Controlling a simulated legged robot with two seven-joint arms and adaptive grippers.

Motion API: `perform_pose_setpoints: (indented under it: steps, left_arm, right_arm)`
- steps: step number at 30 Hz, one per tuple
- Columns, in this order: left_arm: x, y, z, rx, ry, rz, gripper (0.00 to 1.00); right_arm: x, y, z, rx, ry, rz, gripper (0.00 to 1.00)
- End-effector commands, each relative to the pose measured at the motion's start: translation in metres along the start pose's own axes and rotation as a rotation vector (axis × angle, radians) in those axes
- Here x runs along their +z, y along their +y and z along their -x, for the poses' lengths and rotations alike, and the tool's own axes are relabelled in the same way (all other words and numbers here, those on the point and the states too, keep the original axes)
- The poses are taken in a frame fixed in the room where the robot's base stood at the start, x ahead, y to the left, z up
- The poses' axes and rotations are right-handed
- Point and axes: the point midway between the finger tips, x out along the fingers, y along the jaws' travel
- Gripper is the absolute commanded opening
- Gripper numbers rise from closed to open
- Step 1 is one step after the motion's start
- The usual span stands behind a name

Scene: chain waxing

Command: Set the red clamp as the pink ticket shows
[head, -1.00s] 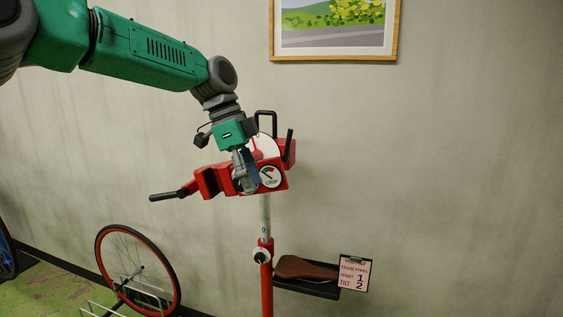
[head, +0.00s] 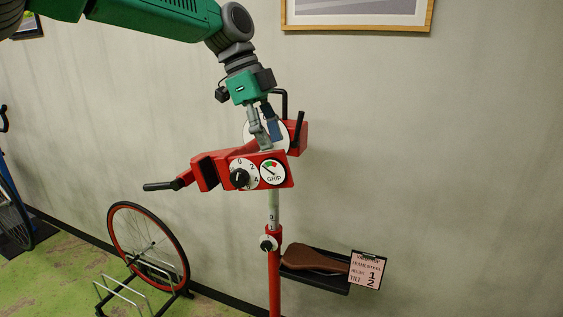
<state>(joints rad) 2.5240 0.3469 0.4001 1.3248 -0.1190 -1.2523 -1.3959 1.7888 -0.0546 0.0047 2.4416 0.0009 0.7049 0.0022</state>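The red clamp (head: 207,172) sits on top of a repair stand, with a black handle at its left. Its front has a white dial with 0, 2 and 4 readable and a black knob (head: 239,178). Beside it is a GRIP gauge (head: 272,173). A white disc and black levers (head: 299,128) are behind. My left gripper (head: 269,144) points down at the clamp's top, just above the gauge, fingers apart; contact is unclear. My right gripper is out of view.
The red stand post (head: 274,290) carries a collar knob (head: 268,243) below a marked pale tube (head: 274,212). A tray (head: 325,283) with a brown saddle (head: 312,260) juts right. A red-rimmed wheel (head: 117,226) stands left. The wall at right is clear.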

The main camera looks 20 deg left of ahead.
Motion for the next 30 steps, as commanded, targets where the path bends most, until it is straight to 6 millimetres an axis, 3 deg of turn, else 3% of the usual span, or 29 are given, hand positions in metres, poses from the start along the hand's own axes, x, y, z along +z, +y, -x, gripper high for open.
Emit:
perform_pose_setpoints:
  steps: [3, 9, 22, 24, 25, 30]
  left_arm:
    - [-0.001, 0.002, -0.024, 0.004, -0.002, 0.0, 0.31]
    - [-0.003, 0.003, -0.049, -0.002, -0.001, -0.001, 0.31]
    - [-0.001, 0.002, -0.06, -0.002, 0.0, -0.001, 0.31]
    - [-0.001, 0.002, -0.06, -0.003, 0.0, -0.001, 0.06]
    - [-0.001, 0.002, -0.06, -0.003, 0.0, -0.001, 0.0]
    - [-0.001, 0.001, -0.059, -0.005, 0.0, -0.001, 0.0]
  right_arm:
    - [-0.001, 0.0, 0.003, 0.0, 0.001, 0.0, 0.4]
    - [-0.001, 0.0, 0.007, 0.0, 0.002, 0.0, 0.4]
    - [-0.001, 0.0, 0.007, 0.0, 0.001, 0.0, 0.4]
    - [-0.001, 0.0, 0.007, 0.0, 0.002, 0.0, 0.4]
    - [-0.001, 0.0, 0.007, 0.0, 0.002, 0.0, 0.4]
    - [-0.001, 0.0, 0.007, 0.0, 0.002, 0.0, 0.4]
